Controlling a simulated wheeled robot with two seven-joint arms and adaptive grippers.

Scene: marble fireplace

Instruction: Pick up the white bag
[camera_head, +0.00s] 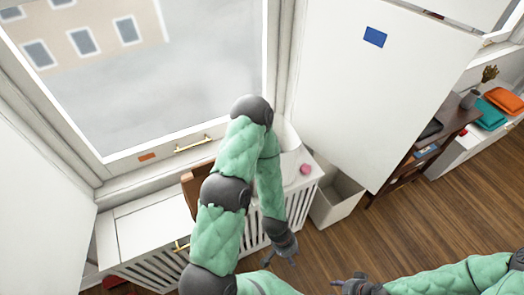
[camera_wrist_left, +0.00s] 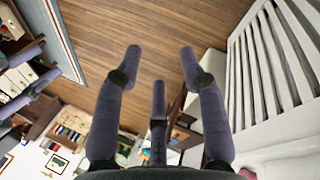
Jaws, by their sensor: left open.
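A white, bag-like thing (camera_head: 290,158) stands on the white slatted cabinet under the window, partly hidden behind my left arm; I cannot tell for sure that it is the bag. A small pink round thing (camera_head: 305,169) shows at its right side. My left gripper (camera_head: 281,262) hangs low in front of the slatted cabinet, below and apart from the white thing. In the left wrist view its fingers (camera_wrist_left: 160,55) are spread, with only floor seen between them. My right gripper (camera_head: 340,284) is at the bottom edge, partly cut off, its jaw state unclear.
The white slatted cabinet (camera_head: 148,225) runs below the window, with a brown wooden thing (camera_head: 199,184) on it. A pale open bin (camera_head: 336,198) stands on the floor at its right end. A tall white panel (camera_head: 385,85) rises behind. The wooden floor (camera_head: 400,235) at right is clear.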

